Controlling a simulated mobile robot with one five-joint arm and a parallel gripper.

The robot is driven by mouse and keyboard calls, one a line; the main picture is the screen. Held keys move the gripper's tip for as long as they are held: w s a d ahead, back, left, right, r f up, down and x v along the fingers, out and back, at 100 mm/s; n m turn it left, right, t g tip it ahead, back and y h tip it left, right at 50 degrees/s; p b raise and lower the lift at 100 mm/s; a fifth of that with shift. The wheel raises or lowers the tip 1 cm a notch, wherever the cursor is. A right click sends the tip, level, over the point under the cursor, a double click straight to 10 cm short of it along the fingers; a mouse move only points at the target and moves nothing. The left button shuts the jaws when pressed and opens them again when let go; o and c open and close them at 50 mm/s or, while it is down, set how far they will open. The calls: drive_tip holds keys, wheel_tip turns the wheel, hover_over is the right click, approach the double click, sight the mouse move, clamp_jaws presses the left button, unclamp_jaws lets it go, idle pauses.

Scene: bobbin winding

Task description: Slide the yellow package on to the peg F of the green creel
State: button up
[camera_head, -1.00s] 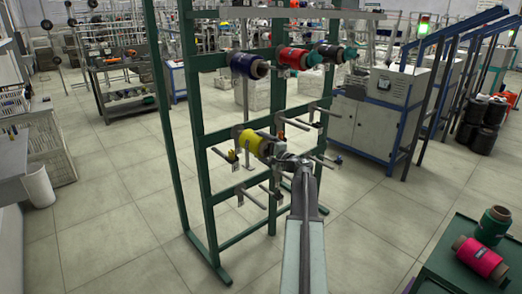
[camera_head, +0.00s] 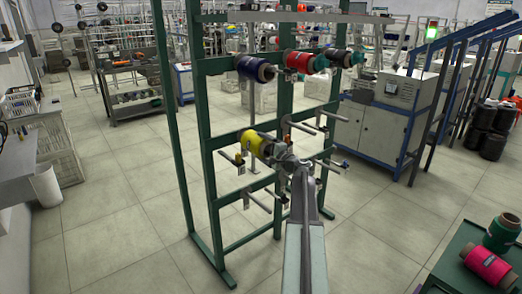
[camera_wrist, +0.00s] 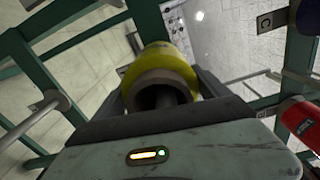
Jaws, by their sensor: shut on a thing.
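The yellow package (camera_head: 254,142) lies roughly level at the middle left of the green creel (camera_head: 206,168). My gripper (camera_head: 280,155) is shut on its near end.
A blue package (camera_head: 254,68), a red package (camera_head: 302,62) and a dark package with a teal end (camera_head: 344,58) fill the creel's upper row. Bare pegs stick out below and beside the yellow package. A green table (camera_head: 456,262) with a magenta package (camera_head: 487,263) stands at the right.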

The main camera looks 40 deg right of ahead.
drive_tip(key=shift+f+b, duration=0.5)
drive_tip(key=shift+b, duration=0.05)
idle(0.5)
drive_tip(key=o, duration=1.6)
drive_tip(key=shift+c, duration=0.2)
drive_tip(key=shift+s, duration=0.1)
drive_tip(key=s, duration=0.7)
drive_tip(key=shift+s+a, duration=0.3)
drive_tip(key=shift+s, duration=0.05)
